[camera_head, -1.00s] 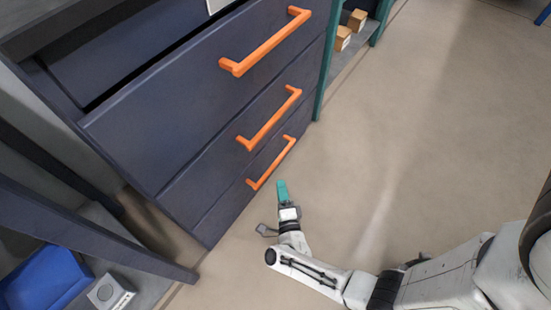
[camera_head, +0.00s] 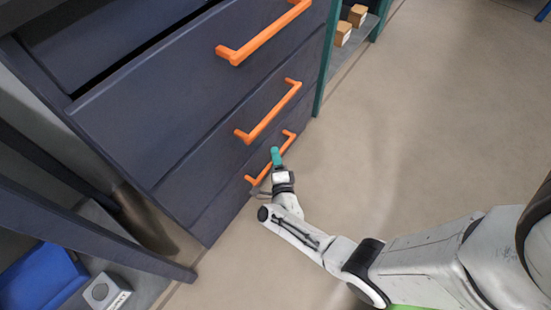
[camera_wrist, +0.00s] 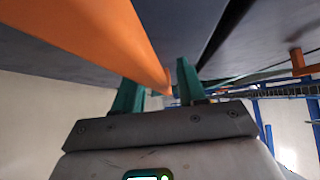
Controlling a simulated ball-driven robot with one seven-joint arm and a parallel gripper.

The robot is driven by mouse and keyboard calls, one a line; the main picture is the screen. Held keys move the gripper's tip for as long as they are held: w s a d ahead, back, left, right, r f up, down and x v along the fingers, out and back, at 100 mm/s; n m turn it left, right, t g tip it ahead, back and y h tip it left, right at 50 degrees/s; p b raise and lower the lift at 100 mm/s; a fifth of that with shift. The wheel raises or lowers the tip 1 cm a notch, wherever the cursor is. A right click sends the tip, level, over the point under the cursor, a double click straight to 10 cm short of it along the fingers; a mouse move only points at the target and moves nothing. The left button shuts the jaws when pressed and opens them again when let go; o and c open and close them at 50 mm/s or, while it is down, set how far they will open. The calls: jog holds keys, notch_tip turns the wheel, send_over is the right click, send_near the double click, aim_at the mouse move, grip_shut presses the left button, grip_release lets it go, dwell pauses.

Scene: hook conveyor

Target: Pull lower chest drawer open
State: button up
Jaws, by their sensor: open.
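The dark blue chest has several drawers with orange bar handles. The lower drawer (camera_head: 222,208) looks shut, its front flush with the one above. Its orange handle (camera_head: 288,143) shows in the head view, partly hidden behind my gripper (camera_head: 276,157). In the wrist view an orange bar (camera_wrist: 125,40) runs in from the upper left and ends close to the gap between my teal fingers (camera_wrist: 158,92). The fingers are apart, one on each side of the bar's far end. I cannot tell whether either finger touches it.
The middle drawer's handle (camera_head: 268,112) and the upper handle (camera_head: 264,33) stick out above my gripper. A table leg (camera_head: 110,240) and a blue bin (camera_head: 42,283) are at lower left. Open floor (camera_head: 430,120) lies to the right.

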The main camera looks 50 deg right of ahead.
jog(key=shift+c, duration=0.4)
grip_shut()
jog(key=shift+s, duration=0.1)
